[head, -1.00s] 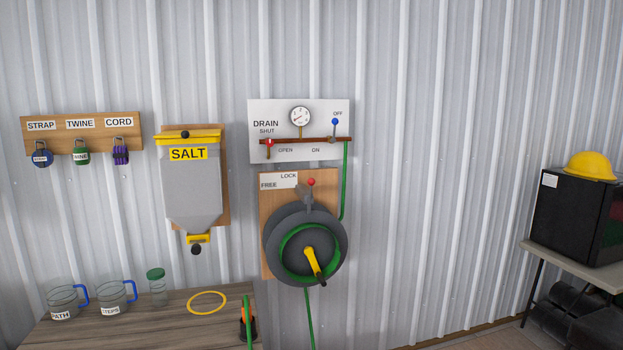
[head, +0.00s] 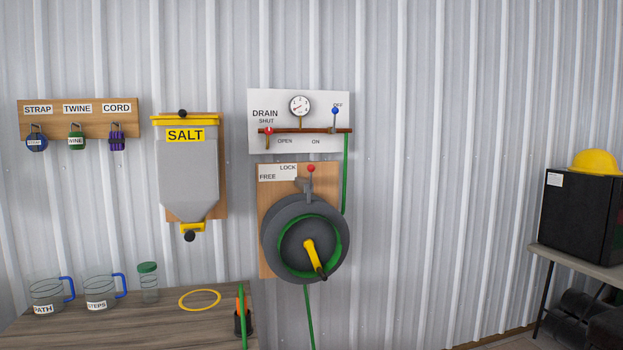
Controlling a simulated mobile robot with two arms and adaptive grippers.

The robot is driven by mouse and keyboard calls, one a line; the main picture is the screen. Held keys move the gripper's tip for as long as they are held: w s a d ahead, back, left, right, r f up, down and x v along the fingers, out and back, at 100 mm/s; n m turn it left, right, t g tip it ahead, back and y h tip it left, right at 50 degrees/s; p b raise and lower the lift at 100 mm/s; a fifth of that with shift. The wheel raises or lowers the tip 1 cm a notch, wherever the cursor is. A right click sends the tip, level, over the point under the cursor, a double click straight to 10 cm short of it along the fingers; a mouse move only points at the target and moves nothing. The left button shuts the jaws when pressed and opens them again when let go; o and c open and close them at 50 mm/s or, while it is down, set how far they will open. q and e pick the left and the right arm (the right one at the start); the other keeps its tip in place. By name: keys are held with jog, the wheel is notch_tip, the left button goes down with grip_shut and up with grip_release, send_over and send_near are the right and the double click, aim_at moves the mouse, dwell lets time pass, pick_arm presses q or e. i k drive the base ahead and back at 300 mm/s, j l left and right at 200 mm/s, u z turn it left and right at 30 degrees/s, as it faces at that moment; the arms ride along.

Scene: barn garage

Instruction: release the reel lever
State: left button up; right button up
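The reel lever (head: 311,169) has a red ball knob and stands at the top of the hose reel, near the word LOCK on the LOCK/FREE label (head: 278,172). Neither of my grippers shows in the head view.
The DRAIN panel (head: 285,99) with gauge and valves is above the reel. A SALT dispenser (head: 188,170) hangs left of it. The wooden table (head: 140,325) below holds jugs, a lidded jar, a yellow ring and a dark holder. A black cabinet (head: 577,215) stands right. The wall between is clear.

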aim_at(310, 169)
jog(key=i+l+z, duration=0.15)
jog(key=i+l, duration=0.15)
jog(key=i, duration=0.15)
jog(key=i+l+z, duration=0.15)
jog(key=i, duration=0.3)
jog(key=i+l+z, duration=0.1)
jog(key=i, duration=0.35)
jog(key=i+l+z, duration=0.15)
jog(key=i, duration=0.35)
jog(key=l, duration=0.1)
